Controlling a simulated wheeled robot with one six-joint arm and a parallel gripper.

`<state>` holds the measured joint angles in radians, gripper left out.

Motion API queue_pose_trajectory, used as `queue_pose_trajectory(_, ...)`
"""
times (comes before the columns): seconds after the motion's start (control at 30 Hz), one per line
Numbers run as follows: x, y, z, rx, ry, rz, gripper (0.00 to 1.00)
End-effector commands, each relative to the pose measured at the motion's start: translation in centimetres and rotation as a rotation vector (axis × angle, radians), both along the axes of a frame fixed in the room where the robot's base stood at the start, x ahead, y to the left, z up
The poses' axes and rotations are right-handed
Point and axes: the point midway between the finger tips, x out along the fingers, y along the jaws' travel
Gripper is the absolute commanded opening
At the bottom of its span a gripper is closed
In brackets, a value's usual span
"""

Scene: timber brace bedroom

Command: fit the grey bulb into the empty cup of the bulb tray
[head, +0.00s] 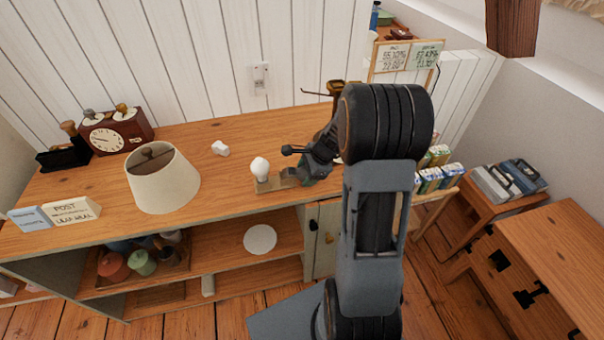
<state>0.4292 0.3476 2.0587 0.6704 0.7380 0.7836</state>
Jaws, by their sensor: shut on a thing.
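The bulb tray (278,182) is a small light-wood strip near the front edge of the cabinet top. A white round bulb (260,167) stands upright at its left end. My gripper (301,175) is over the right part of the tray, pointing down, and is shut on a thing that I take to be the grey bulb. That bulb is too small and too hidden by the jaws to make out clearly. The empty cup is not visible; the gripper covers that part of the tray. I cannot tell whether the held bulb touches the tray.
A cream lampshade (162,182) stands left of the tray, with a small white block (220,148) between and behind. A brass-coloured object (336,88) stands behind my arm. The wood between lampshade and tray is clear.

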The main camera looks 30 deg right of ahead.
Motion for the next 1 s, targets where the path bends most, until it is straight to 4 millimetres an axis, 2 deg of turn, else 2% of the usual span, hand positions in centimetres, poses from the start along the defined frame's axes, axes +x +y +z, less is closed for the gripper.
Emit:
queue_pose_trajectory(0.03, 0.0, 0.0, 0.0, 0.0, 0.0, 0.0, 0.44)
queue_pose_trajectory(0.2, 0.0, 0.0, 0.0, 0.0, 0.0, 0.0, 0.3)
queue_pose_trajectory(0.43, 0.0, 0.0, 0.2, 0.0, -0.001, 0.0, 0.3)
queue_pose_trajectory(0.57, 0.1, 0.0, 1.1, -0.002, -0.003, 0.0, 0.3)
queue_pose_trajectory(0.73, 0.0, 0.0, 3.6, -0.001, -0.005, 0.002, 0.3)
queue_pose_trajectory(1.0, -4.7, 1.0, 9.2, -0.001, -0.007, 0.0, 0.3)
